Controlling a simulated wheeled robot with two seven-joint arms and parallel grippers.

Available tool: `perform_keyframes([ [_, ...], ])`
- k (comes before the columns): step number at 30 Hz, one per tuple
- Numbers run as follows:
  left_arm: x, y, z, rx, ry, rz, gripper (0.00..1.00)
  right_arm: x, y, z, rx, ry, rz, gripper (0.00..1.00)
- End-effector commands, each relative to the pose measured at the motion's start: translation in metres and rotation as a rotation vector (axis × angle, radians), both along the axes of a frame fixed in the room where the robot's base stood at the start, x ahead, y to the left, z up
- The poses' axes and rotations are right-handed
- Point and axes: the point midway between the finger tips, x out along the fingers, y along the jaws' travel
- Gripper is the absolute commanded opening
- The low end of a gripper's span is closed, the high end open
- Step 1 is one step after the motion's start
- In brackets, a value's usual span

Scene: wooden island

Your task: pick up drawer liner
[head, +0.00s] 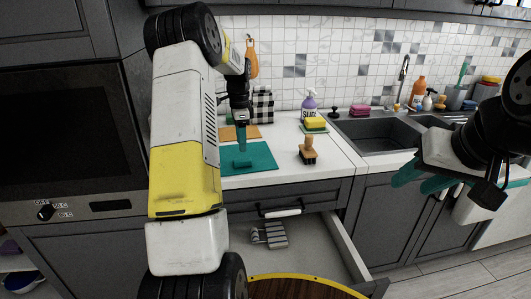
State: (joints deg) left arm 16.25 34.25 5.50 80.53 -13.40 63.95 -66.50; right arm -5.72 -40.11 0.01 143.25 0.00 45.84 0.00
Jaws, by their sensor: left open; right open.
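A flat teal mat (262,155), which looks like the drawer liner, lies on the white counter left of the wooden brush. My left gripper (241,155) points down over the mat's left part, its teal fingers open. Whether the fingertips touch the mat is hard to tell, as they are nearly the same colour. My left arm hides the area left of the mat. My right gripper (412,180) is open and empty in front of the sink cabinet at the right, its teal fingers pointing left.
A wooden brush (308,152) stands right of the mat. An orange-brown board (247,131) lies behind it. A purple bottle (309,106) and yellow sponge (315,123) stand near the wall. The sink (375,134) is at right. Below, an open drawer (318,248) holds a grey slatted item (275,235).

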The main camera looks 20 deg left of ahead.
Motion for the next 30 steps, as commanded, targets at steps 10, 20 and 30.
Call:
perform_keyframes([
  [10,0.002,0.002,-0.033,0.0,0.004,-0.005,0.47,0.0,0.0,0.0,0.0,0.0,0.0,0.41],
  [20,0.006,0.004,-0.077,0.0,0.004,-0.004,0.47,0.0,0.0,0.0,0.0,0.0,0.0,0.41],
  [30,0.006,0.004,-0.079,0.0,0.001,-0.004,0.3,0.0,0.0,0.0,0.0,0.0,0.0,0.41],
])
